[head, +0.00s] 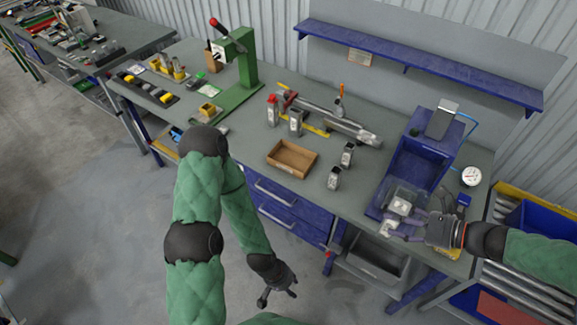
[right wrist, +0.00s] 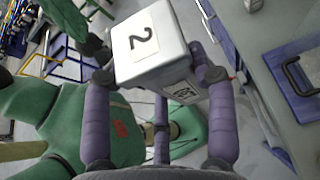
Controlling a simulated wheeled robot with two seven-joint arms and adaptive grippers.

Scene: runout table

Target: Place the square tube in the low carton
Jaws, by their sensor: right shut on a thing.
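The low carton (head: 284,165) is a shallow, open brown box on the bench, left of the blue machine; it looks empty. My right gripper (head: 392,228) is over the front of the blue machine, to the right of and apart from the carton. It is shut on the square tube, a grey squared block that shows in the right wrist view (right wrist: 145,45) with a label reading 2 between the purple fingers. My left gripper (head: 277,296) hangs in front of the bench drawers, below the bench top, with its fingers spread and empty.
Similar grey blocks stand near the carton, one behind (head: 296,123) and two to its right (head: 347,155) (head: 334,179). The blue machine (head: 417,163) stands on the right. A green press (head: 243,70) stands at the left. A blue shelf (head: 420,70) runs along the back.

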